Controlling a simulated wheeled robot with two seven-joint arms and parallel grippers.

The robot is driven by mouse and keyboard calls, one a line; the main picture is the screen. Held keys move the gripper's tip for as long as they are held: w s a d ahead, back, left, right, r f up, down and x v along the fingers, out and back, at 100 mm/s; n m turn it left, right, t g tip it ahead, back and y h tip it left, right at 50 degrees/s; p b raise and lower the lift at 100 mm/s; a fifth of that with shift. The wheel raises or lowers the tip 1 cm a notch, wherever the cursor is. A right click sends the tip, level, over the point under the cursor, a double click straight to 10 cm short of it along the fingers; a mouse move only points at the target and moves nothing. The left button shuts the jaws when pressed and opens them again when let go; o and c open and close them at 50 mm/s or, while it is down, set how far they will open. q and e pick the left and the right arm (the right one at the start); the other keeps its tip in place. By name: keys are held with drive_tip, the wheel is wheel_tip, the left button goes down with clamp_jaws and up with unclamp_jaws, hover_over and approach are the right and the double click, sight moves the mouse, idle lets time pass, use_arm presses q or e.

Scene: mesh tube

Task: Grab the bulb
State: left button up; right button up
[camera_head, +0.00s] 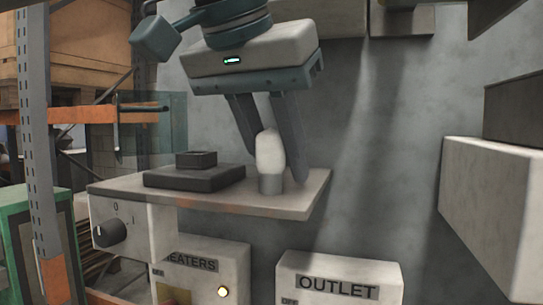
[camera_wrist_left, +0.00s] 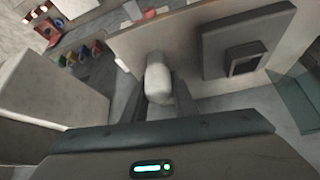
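The bulb (camera_head: 270,152) is white and rounded. It stands upright in a short grey cylindrical socket (camera_head: 271,185) near the right end of a shelf (camera_head: 225,196). My left gripper (camera_head: 278,165) comes down from above, tilted, with one finger on each side of the bulb. The fingers look open, and I cannot tell whether either one touches it. My right gripper is not in view.
A dark square block (camera_head: 195,175) sits on the shelf left of the socket. Below are a knob (camera_head: 110,232), a heaters box (camera_head: 205,270) and an outlet box (camera_head: 340,275). A pale box (camera_head: 495,205) juts out at the right. A rack post (camera_head: 38,150) stands at the left.

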use_arm(q)
drive_tip(key=shift+r, duration=0.1)
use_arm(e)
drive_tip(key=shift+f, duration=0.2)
